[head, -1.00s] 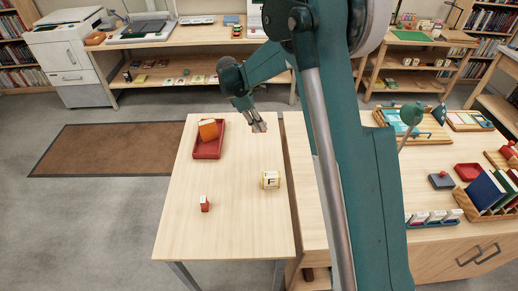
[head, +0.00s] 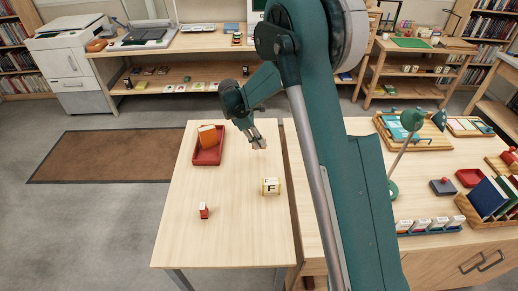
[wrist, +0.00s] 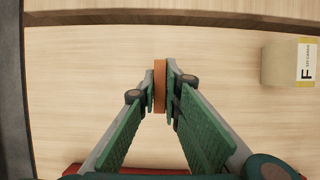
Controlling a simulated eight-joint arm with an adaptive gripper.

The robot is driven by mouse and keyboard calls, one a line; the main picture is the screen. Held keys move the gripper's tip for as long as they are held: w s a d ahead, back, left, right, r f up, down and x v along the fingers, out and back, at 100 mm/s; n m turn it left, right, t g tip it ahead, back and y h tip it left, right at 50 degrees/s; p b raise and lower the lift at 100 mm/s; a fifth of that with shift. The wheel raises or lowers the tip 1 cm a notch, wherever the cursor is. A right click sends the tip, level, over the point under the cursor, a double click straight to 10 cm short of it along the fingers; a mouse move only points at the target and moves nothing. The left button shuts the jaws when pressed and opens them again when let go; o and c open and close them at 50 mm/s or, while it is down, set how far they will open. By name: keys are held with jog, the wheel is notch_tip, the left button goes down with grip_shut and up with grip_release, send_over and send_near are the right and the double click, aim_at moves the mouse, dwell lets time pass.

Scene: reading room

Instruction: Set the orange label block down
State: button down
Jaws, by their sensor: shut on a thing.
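My gripper (head: 260,143) is shut on the orange label block (wrist: 159,86), whose narrow side shows upright between the fingertips in the wrist view. In the head view the fingers hide most of the block. The gripper is over the wooden table (head: 225,235), right of the red tray and beyond the lettered cube. I cannot tell whether the block touches the tabletop.
A red tray (head: 208,157) holds an orange piece (head: 208,136). A cream cube (head: 271,187) marked F stands on the right side of the table; it also shows in the wrist view (wrist: 283,64). A small red block (head: 203,211) stands nearer. The table's middle is clear.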

jog(key=shift+f, duration=0.1)
jog(key=shift+f, duration=1.75)
jog(key=shift+f+b, duration=0.15)
jog(key=shift+b, duration=0.2)
jog(key=c, duration=2.5)
grip_release()
jog(key=p+v, duration=0.1)
jog(key=v, duration=1.1)
jog(key=shift+a+p, duration=0.1)
jog(key=shift+p, duration=0.2)
